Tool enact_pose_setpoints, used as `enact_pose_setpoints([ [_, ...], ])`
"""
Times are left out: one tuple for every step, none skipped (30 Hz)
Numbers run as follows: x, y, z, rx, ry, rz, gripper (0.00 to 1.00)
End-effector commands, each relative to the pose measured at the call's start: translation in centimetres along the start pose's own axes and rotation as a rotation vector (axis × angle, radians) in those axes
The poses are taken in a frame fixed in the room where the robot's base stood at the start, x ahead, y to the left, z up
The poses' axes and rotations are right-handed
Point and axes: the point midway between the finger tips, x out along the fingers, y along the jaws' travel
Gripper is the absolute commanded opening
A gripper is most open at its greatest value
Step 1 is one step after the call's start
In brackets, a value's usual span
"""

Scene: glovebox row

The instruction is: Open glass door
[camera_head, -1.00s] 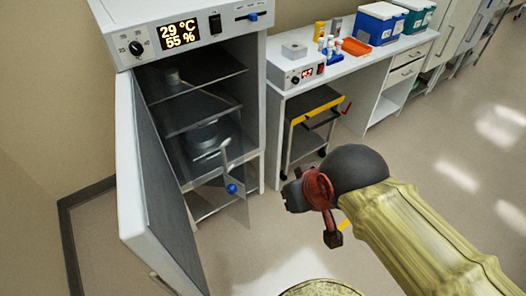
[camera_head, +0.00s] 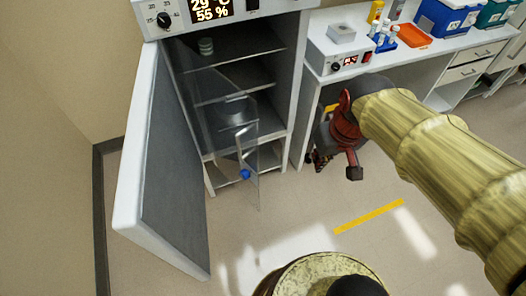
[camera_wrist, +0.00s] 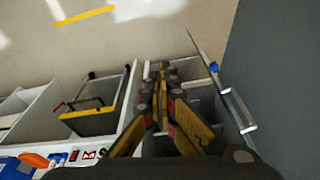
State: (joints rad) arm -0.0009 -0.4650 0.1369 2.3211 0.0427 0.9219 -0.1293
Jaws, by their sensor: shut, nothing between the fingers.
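The incubator cabinet (camera_head: 299,95) stands with its thick outer door (camera_head: 172,160) swung wide to the left. The clear glass door (camera_head: 253,190) stands ajar, its free edge out in front of the shelves. Its handle (camera_head: 246,140) has a blue knob (camera_head: 245,174); the knob also shows in the wrist view (camera_wrist: 226,91), right of the fingers. My gripper (camera_head: 316,160) is right of the handle, apart from it, near the cabinet's right front. In the wrist view my gripper (camera_wrist: 160,72) is shut and empty.
A white bench (camera_head: 322,62) with a small heater box, an orange tray (camera_head: 412,36) and a blue box (camera_head: 450,18) stands to the right. The floor in front is clear, with a yellow strip (camera_head: 368,216).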

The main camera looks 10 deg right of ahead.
Motion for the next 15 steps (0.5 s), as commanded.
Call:
enact_pose_setpoints([
  [0.2, -0.1, -0.8, -0.021, -0.029, -0.009, 0.00],
  [0.5, -0.1, -1.2, -0.039, -0.046, -0.015, 0.00],
  [0.9, -0.2, -1.9, -0.068, -0.070, -0.025, 0.00],
  [1.3, -0.3, -2.5, -0.093, -0.091, -0.035, 0.00],
  [1.7, -0.4, -3.1, -0.123, -0.111, -0.046, 0.00],
  [2.4, -0.5, -4.0, -0.168, -0.139, -0.065, 0.00],
  [3.0, -0.6, -4.7, -0.209, -0.160, -0.080, 0.00],
  [3.5, -0.8, -5.4, -0.252, -0.179, -0.097, 0.00],
  [4.3, -0.9, -6.4, -0.315, -0.200, -0.122, 0.00],
  [5.0, -1.1, -7.1, -0.367, -0.216, -0.143, 0.00],
  [5.7, -1.3, -7.8, -0.423, -0.230, -0.166, 0.00],
  [6.7, -1.5, -8.7, -0.504, -0.244, -0.199, 0.00],
  [7.4, -1.7, -9.4, -0.567, -0.251, -0.224, 0.00],
  [8.0, -1.9, -10.0, -0.629, -0.254, -0.250, 0.00],
  [8.8, -2.1, -10.7, -0.713, -0.256, -0.282, 0.00],
])
